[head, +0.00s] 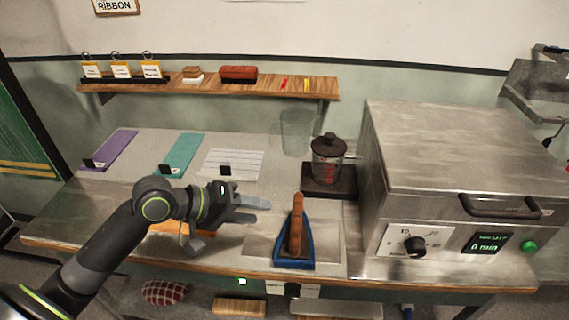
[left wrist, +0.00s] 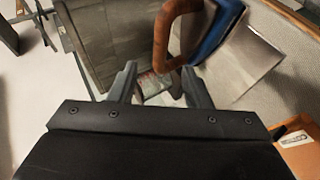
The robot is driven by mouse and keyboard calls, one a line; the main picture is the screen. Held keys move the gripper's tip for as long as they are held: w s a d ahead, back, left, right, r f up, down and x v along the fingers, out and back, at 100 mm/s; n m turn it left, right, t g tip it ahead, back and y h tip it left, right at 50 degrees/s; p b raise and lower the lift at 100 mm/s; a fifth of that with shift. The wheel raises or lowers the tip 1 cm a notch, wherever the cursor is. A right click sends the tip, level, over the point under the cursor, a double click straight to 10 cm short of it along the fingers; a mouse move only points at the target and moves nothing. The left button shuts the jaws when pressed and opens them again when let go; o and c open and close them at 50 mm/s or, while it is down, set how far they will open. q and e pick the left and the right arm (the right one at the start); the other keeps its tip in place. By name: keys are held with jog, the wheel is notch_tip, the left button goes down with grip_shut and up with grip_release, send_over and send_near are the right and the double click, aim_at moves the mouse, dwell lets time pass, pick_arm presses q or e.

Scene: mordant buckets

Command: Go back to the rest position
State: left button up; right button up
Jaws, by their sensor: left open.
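My left gripper (head: 255,209) is open and empty above the metal worktop (head: 345,245), left of the iron. Its two fingers show apart in the left wrist view (left wrist: 158,88), with nothing between the tips. The iron (head: 295,238) has a blue body and a brown wooden handle and stands on the worktop's front part. In the left wrist view the iron's handle (left wrist: 163,45) shows just beyond the fingers; I cannot tell the exact gap. My left arm partly covers an orange item (head: 180,228) on the worktop. My right gripper is not in view.
A metal box with a dial (head: 415,244) fills the right side. A lidded glass jar (head: 328,160) and a clear beaker (head: 297,132) stand behind the iron. Purple (head: 112,150), teal (head: 180,154) and white (head: 232,163) strips lie at the left. A wooden shelf (head: 215,90) runs along the wall.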

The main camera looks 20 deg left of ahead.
pick_arm(q)
jog(key=s+a+f+m+g+y, duration=0.1)
jog(key=s+a+f+m+y, duration=0.2)
jog(key=s+f+y, duration=0.55)
jog(key=s+a+f+m+g+y, duration=0.2)
jog(key=s+a+f+g, duration=0.2)
jog(key=s+f, duration=0.75)
notch_tip(320, 180, down, 24)
jog(key=s+a, duration=0.2)
jog(key=s+d+f+g, duration=0.1)
jog(key=s+f, duration=1.3)
jog(key=shift+d+f+g+h, duration=0.25)
jog(key=shift+d+g+h, duration=0.05)
jog(key=shift+g+h, duration=0.15)
